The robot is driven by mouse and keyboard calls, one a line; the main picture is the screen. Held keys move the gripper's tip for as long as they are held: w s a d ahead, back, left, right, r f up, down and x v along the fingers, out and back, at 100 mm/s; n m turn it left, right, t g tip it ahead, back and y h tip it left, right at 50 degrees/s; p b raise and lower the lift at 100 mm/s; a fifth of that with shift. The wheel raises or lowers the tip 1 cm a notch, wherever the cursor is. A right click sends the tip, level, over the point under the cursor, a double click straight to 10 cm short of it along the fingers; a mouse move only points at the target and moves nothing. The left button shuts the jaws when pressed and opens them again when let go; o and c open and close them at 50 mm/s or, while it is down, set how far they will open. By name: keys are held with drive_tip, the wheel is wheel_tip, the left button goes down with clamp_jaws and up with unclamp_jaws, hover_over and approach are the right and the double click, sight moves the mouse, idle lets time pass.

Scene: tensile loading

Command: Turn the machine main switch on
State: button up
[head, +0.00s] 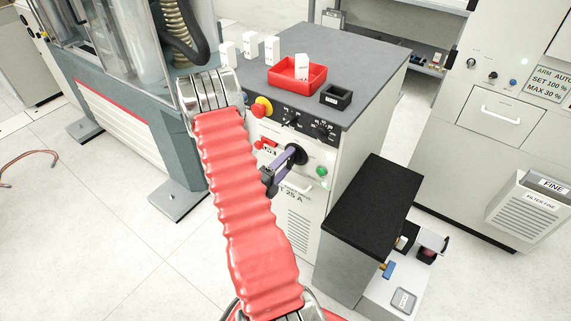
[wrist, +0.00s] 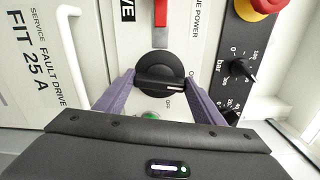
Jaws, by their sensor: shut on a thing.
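The main switch is a round black rotary knob (head: 300,154) on the front of the grey-topped cabinet. In the wrist view, the black switch (wrist: 158,67) has a bar handle (wrist: 162,86) lying crosswise, with an OFF mark below it and an ON mark to its right. My gripper (head: 289,157) has purple fingers and reaches the switch from the front. In the wrist view, my gripper (wrist: 161,78) has one finger at each end of the handle and is shut on it. The fingertips and part of the knob's rim are hidden in the head view.
A red-and-yellow emergency stop (head: 261,107) and small dials sit above the switch. A green button (head: 321,171) is at its lower right, and a white pull handle (wrist: 68,35) is nearby. A red tray (head: 283,84) stands on top. A black-topped box (head: 372,205) stands right.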

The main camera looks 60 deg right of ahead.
drive_tip(key=shift+w+n, duration=0.2)
drive_tip(key=shift+n, duration=0.5)
drive_tip(key=shift+f, duration=0.1)
drive_tip(key=o, duration=1.1)
drive_tip(key=shift+s, duration=0.1)
drive_tip(key=shift+c, duration=0.2)
drive_tip(key=w+a, duration=0.2)
drive_tip(key=a, duration=1.1)
drive_tip(key=shift+a, duration=0.35)
